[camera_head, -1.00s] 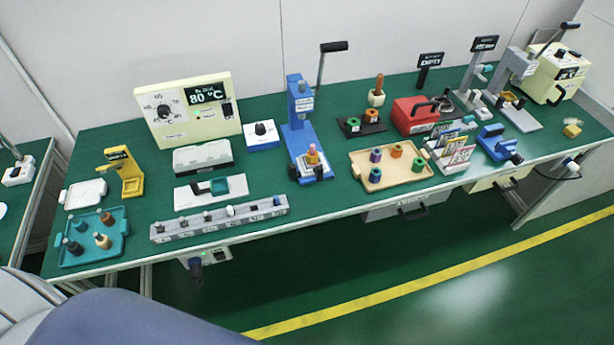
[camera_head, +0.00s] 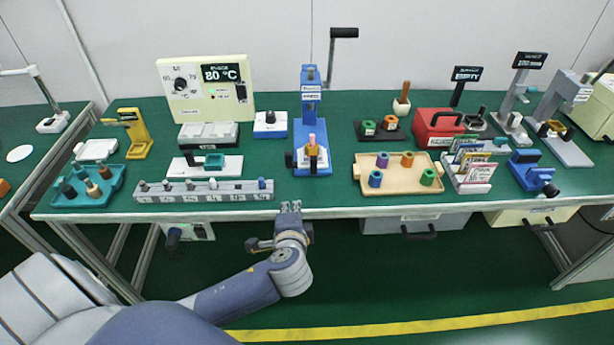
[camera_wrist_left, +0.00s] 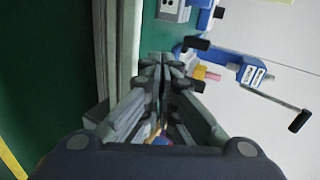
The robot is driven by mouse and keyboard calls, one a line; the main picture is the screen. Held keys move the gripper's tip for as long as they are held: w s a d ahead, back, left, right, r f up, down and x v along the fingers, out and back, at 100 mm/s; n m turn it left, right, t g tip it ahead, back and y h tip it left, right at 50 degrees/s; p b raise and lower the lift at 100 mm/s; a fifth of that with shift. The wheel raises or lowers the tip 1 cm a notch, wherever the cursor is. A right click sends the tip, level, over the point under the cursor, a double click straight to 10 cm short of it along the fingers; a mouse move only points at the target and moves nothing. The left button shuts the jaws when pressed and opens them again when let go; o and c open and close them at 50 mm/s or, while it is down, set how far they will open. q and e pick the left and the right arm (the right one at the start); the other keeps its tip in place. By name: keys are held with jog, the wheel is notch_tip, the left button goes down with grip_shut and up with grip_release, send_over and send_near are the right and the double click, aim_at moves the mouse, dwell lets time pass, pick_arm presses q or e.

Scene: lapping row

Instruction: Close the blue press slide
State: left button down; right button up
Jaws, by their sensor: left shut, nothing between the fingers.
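The blue press (camera_head: 311,120) stands upright near the middle of the green-topped table, with a dark crank handle at its top. Its lower slide (camera_head: 312,168) carries a part with a pink top and an orange-yellow body (camera_head: 312,150). In the left wrist view the blue press (camera_wrist_left: 240,66) lies beyond the fingertips, with its handle to the right. My left gripper (camera_head: 290,207) is shut and empty, at the table's front edge, in front of and slightly left of the press. It also shows in the left wrist view (camera_wrist_left: 162,65). My right gripper is not in view.
A grey slotted rail (camera_head: 205,197) lies along the front edge left of the press. A wooden tray (camera_head: 400,200) with coloured spools stands right of it. A white box with a knob (camera_head: 270,131) is close on the left. The tabletop directly before the press is clear.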

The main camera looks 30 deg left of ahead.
pick_arm(q)
jog(key=shift+m+t+y, duration=0.3)
jog(key=shift+t+y, duration=0.2)
jog(key=shift+t, duration=0.2)
jog(key=w+a, duration=0.2)
jog(key=w, duration=0.2)
jog(key=w+a, duration=0.2)
jog(key=w, duration=0.2)
jog(key=w+a+r, duration=0.1)
jog(key=w+a, duration=0.1)
jog(key=w, duration=0.2)
jog(key=shift+a, duration=0.25)
jog(key=shift+w+a, duration=0.2)
jog(key=shift+w, duration=0.25)
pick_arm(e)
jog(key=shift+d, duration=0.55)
